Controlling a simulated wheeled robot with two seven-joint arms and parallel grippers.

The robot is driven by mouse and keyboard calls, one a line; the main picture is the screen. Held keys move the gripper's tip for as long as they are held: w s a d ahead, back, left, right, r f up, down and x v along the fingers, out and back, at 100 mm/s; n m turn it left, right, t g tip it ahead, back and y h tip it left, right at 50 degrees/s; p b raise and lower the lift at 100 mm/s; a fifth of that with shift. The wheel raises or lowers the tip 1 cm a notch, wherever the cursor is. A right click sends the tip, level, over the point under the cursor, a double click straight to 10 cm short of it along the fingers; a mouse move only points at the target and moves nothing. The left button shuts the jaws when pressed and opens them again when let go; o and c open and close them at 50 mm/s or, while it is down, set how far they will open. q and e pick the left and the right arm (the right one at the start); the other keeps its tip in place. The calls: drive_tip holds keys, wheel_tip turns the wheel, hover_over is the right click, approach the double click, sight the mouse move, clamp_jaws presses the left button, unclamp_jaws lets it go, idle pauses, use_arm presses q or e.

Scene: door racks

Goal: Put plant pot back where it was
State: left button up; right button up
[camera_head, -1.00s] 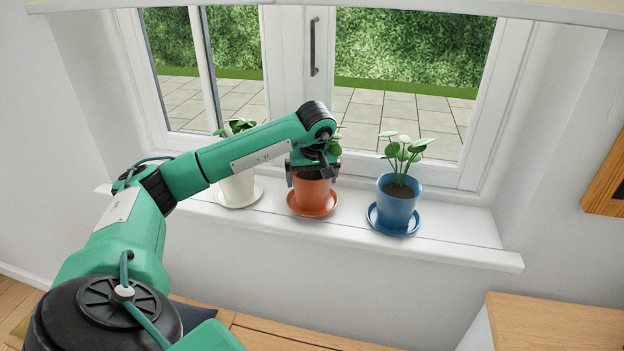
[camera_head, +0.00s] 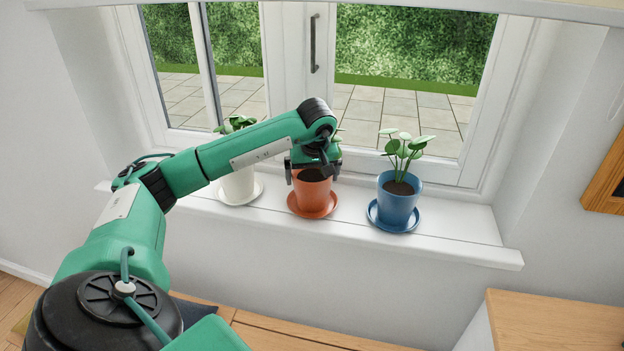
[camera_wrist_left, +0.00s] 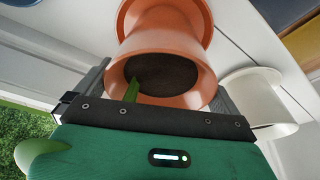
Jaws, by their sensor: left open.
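An orange plant pot (camera_head: 312,192) stands upright on its orange saucer (camera_head: 313,212) on the windowsill, between a white pot and a blue pot. My left gripper (camera_head: 314,175) is open, with its fingers on either side of the orange pot near the rim. In the left wrist view the orange pot (camera_wrist_left: 190,90) lies between the two fingers, with dark soil and a green leaf showing. I cannot tell whether the fingers touch it. Most of its plant is hidden behind my gripper. My right gripper is not in view.
A white pot (camera_head: 238,187) with a plant stands on a white saucer to the left, partly behind my left arm. A blue pot (camera_head: 397,206) on a blue saucer (camera_head: 376,217) stands to the right. The window is behind. The sill's right end (camera_head: 470,241) is clear.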

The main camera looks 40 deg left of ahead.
use_arm(q)
drive_tip(key=b+v, duration=0.1)
drive_tip(key=v, duration=0.9)
drive_tip(key=shift+r, duration=0.3)
drive_tip(key=shift+d, duration=0.15)
